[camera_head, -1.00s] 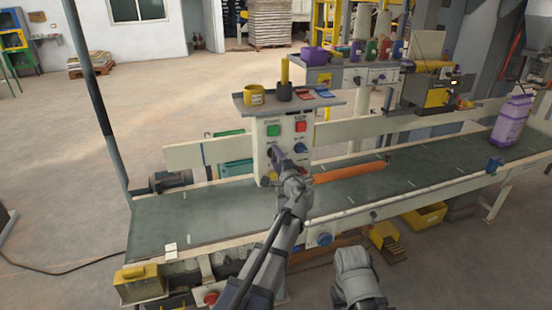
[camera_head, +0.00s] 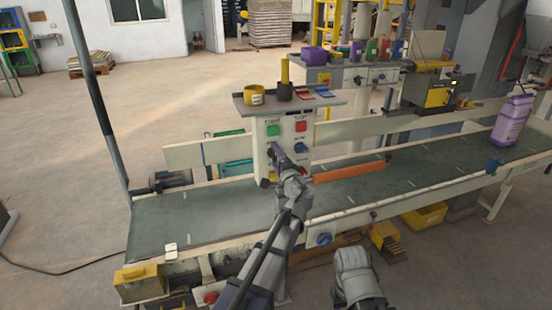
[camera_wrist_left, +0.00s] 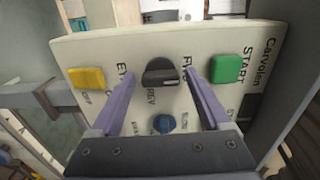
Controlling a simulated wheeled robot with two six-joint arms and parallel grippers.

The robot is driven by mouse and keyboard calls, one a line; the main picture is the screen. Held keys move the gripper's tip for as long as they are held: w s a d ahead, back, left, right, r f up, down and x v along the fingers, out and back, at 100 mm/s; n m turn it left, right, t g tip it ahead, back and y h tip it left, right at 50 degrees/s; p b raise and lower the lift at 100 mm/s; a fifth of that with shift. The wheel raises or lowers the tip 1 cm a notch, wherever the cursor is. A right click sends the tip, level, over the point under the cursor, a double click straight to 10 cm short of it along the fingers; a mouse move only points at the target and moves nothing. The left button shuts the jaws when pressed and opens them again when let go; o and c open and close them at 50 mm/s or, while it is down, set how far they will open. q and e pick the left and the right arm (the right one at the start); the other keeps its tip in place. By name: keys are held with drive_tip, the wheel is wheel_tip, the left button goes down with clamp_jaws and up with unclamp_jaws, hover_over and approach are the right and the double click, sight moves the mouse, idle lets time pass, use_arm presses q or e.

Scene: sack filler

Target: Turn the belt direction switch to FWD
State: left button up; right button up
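The belt direction switch is a black knob (camera_wrist_left: 160,72) on a pale control panel (camera_wrist_left: 120,52) in the left wrist view. Lettering reading FWD is by its right side and REV is below it; a pale mark shows at its lower right. My left gripper (camera_wrist_left: 160,76) is open, with one purple finger on each side of the knob. I cannot tell if the fingers touch it. In the head view the left gripper (camera_head: 273,155) is at the lower left of the panel (camera_head: 285,116) and hides the switch.
A green START button (camera_wrist_left: 227,68) is right of the fingers, a yellow button (camera_wrist_left: 87,78) left, and a blue knob (camera_wrist_left: 164,122) below. A shelf (camera_head: 290,104) with small items tops the panel. The conveyor belt (camera_head: 210,212) runs in front, with a purple bottle (camera_head: 512,122) at right.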

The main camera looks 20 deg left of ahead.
use_arm(q)
drive_tip(key=shift+o, duration=0.4)
drive_tip(key=v, duration=0.7)
drive_tip(key=shift+s+d, duration=0.25)
drive_tip(key=shift+s, duration=0.05)
drive_tip(key=s+d+f+n+g+h+p, duration=0.2)
drive_tip(key=s+f+n+g+h+p, duration=0.3)
drive_tip(key=s+f+g, duration=0.7)
drive_tip(key=s+d+f+n+g+h+p, duration=0.1)
drive_tip(key=s+d+h, duration=0.1)
drive_tip(key=s+d, duration=0.3)
drive_tip(key=s+d+f+n+g+h+p, duration=0.1)
drive_tip(key=s+d, duration=0.4)
drive_tip(key=s, duration=0.8)
drive_tip(key=shift+d+f+g+h, duration=0.2)
drive_tip(key=shift+f+g+h, duration=0.2)
drive_tip(key=shift+g, duration=0.2)
